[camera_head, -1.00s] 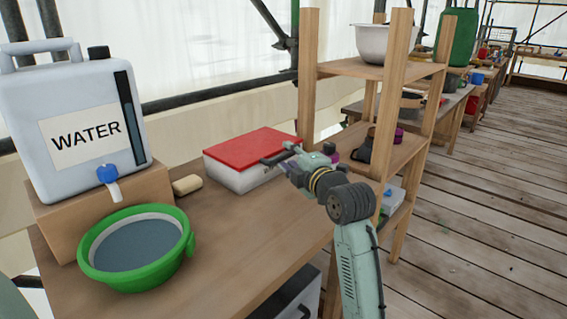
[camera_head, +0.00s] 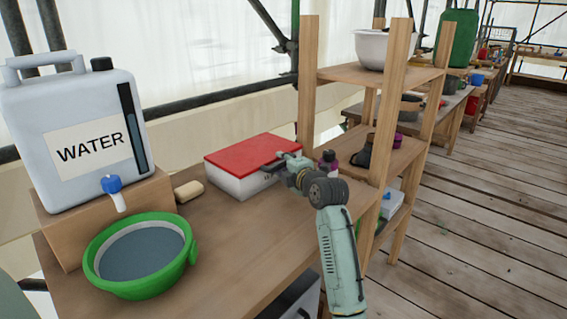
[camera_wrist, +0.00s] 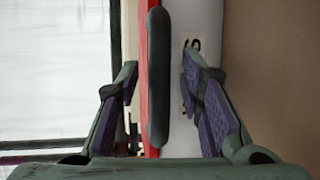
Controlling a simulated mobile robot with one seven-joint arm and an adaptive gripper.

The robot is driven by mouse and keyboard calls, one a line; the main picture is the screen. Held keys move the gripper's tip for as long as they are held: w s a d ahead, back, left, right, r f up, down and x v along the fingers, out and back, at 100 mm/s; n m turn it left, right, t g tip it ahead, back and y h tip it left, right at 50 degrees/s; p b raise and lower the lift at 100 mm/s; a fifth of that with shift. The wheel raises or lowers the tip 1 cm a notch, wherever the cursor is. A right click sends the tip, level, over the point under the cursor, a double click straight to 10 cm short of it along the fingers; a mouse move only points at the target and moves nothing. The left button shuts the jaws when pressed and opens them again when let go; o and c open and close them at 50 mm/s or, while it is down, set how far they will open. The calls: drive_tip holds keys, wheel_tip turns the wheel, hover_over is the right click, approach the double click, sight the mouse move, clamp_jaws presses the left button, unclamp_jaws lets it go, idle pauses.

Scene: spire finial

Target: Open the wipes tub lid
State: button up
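The wipes tub (camera_head: 238,186) is a white box with a closed red lid (camera_head: 252,154), standing on the wooden bench. In the wrist view, the red lid edge (camera_wrist: 145,60) and the tub's white side with dark lettering (camera_wrist: 207,25) run upright. A dark rounded bar (camera_wrist: 158,90) shows along the lid edge. In the wrist view my gripper (camera_wrist: 160,72) is open, one finger on each side of the bar. I cannot tell whether the fingers touch anything.
A water container (camera_head: 75,135) stands on a wooden block at left, with a green basin (camera_head: 102,283) in front and a soap bar (camera_head: 188,191) beside.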

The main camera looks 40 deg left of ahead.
drive_tip(key=shift+c, duration=0.4)
clamp_jaws()
idle(0.5)
